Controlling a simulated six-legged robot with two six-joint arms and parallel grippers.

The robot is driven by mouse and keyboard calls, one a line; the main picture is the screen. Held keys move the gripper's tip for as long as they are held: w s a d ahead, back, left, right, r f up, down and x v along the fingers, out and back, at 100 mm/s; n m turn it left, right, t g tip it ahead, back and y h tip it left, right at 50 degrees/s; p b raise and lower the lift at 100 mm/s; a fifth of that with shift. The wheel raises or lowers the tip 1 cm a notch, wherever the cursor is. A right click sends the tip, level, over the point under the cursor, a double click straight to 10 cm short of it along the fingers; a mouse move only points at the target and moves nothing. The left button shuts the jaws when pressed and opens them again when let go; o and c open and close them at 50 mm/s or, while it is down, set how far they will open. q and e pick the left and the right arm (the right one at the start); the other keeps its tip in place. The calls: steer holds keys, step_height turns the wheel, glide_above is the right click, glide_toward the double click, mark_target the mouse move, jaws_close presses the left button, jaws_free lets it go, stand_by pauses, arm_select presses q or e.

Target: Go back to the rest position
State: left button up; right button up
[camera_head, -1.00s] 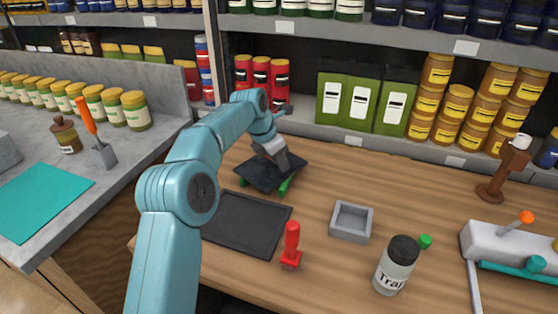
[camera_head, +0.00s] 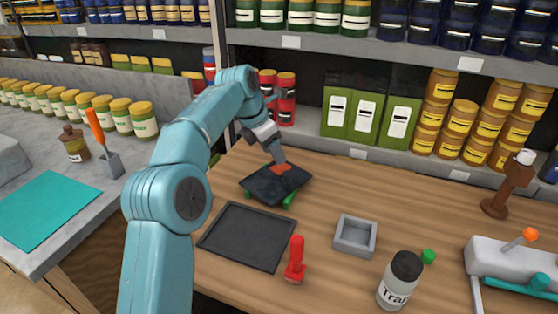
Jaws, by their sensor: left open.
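My left gripper (camera_head: 276,156) reaches down from the left arm over a dark square plate (camera_head: 264,188) on green supports (camera_head: 290,200). Its jaws are open, though the fingers are small and partly hidden in this view. A small orange-red patch (camera_head: 281,169) shows on the plate right below the gripper. I cannot tell whether the fingertips touch it. My right gripper is not in view.
A flat black tray (camera_head: 247,237), a red-handled tool (camera_head: 295,262), a grey box (camera_head: 354,236), a labelled bottle (camera_head: 399,283) and a white device with a teal part (camera_head: 500,262) stand on the table. Shelves of jars line the back.

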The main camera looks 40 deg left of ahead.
arm_select(q)
steer(key=shift+v, duration=1.1)
